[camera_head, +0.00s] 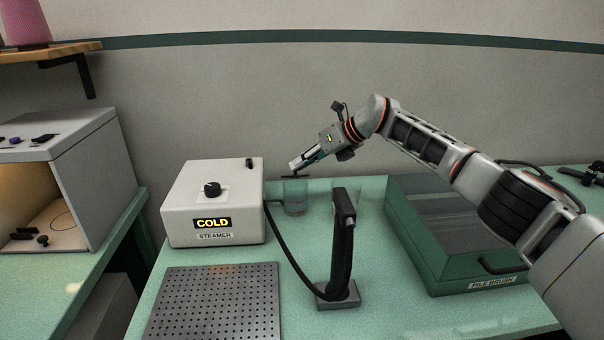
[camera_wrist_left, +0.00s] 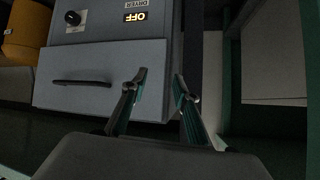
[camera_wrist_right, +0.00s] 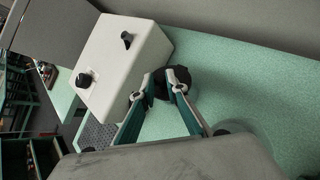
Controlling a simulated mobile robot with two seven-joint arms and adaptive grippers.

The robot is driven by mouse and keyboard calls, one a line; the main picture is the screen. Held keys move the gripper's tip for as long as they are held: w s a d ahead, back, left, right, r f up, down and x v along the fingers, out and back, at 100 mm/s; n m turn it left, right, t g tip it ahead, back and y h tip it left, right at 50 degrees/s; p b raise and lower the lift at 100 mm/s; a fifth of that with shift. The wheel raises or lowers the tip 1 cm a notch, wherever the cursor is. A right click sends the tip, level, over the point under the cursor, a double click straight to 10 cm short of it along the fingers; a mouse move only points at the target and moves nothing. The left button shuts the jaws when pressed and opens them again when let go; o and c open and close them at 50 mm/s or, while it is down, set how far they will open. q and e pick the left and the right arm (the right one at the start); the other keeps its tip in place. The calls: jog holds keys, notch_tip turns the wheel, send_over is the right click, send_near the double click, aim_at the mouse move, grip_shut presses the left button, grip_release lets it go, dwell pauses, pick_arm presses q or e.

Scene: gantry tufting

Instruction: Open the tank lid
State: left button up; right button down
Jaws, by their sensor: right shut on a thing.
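A clear tank (camera_head: 295,197) stands beside the white steamer box (camera_head: 212,212), on its right side in the head view. A dark lid (camera_head: 294,177) shows at the top of the tank. I cannot tell whether it still touches the rim. My right gripper (camera_head: 296,166) reaches down from the upper right and is shut on the lid. In the right wrist view the dark lid (camera_wrist_right: 162,90) sits between and behind the fingertips (camera_wrist_right: 163,80), partly hidden by them. My left gripper (camera_wrist_left: 160,78) shows only in its wrist view, open and empty, in front of a grey dryer (camera_wrist_left: 112,55).
A black hand tool on a stand (camera_head: 342,250) with a hose stands right of the tank. A green pile brush box (camera_head: 455,265) lies further right, under my right arm. A perforated plate (camera_head: 215,303) lies in front of the steamer. A grey wall stands behind.

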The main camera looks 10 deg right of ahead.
jog(key=shift+w+f+g+b, duration=0.25)
jog(key=shift+f+g+b, duration=0.1)
jog(key=shift+b, duration=0.6)
jog(key=shift+w+b, duration=0.1)
jog(key=shift+b, duration=0.3)
jog(key=shift+w+r+m+g+b, duration=0.1)
jog(key=shift+r+m+g+b, duration=0.25)
jog(key=shift+b, duration=0.5)
jog(key=shift+r, duration=0.15)
jog(key=c, duration=2)
grip_release()
pick_arm(q)
jog(key=f, duration=0.2)
jog(key=a+f, duration=0.1)
jog(key=f, duration=0.1)
jog(key=shift+f, duration=0.15)
pick_arm(e)
jog(key=shift+r, duration=0.15)
